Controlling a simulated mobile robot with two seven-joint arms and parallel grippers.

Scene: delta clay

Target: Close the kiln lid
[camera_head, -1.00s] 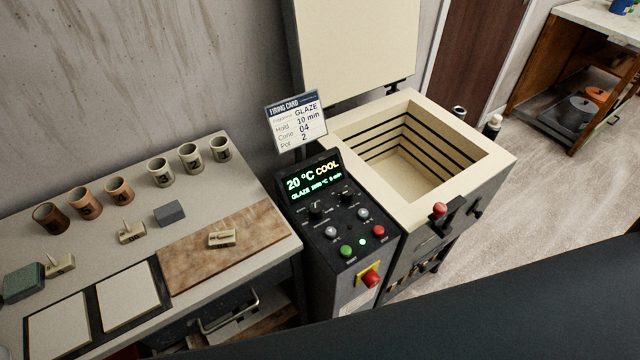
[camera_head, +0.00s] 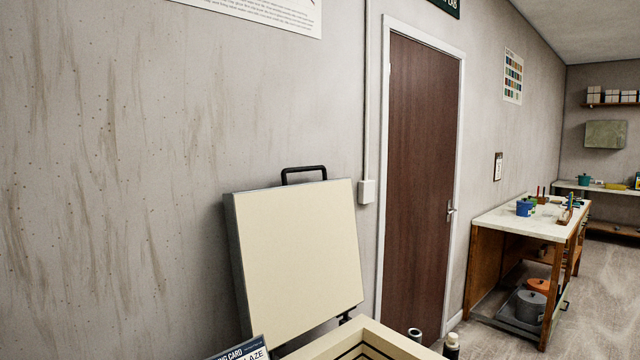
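The kiln lid (camera_head: 300,252) stands open, raised upright behind the kiln close to the wall. Its cream inner face is toward me, and a black handle (camera_head: 304,170) sticks up from its top edge. Only the back part of the kiln's cream rim (camera_head: 372,336) shows at the bottom of the view; the rest of the kiln is out of frame. Neither of my grippers is in view.
The firing card (camera_head: 240,350) shows at the bottom edge, left of the kiln. A brown door (camera_head: 422,190) is in the wall to the right. A workbench (camera_head: 508,218) with pots stands further right, with bare floor in front of it.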

